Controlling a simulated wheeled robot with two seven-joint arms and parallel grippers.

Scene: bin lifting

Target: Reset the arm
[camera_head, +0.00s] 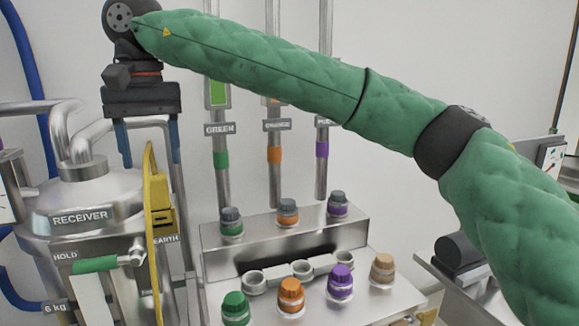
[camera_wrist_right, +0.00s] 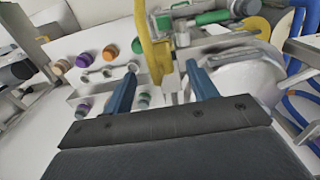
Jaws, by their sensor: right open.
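My right arm, in a green quilted sleeve (camera_head: 270,62), reaches across the head view from the lower right to the upper left. Its right gripper (camera_head: 150,160) points down above and beside the steel receiver vessel (camera_head: 85,190). The blue fingers are spread wide in the right wrist view (camera_wrist_right: 160,72), and the jaws are not shut on anything. The yellow earth clamp (camera_head: 160,212) hangs upright just below the gripper. In the right wrist view, the yellow clamp (camera_wrist_right: 153,45) shows beyond and between the fingertips; the exact gap cannot be told. My left gripper is out of view.
A steel stand (camera_head: 225,262) holds several colour-banded capped bottles, with a green-capped bottle (camera_head: 235,307) and a purple-capped bottle (camera_head: 340,282) in front. Vertical tubes labelled by colour rise behind. A green HOLD handle (camera_head: 95,264) is on the receiver. Another bench stands at right.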

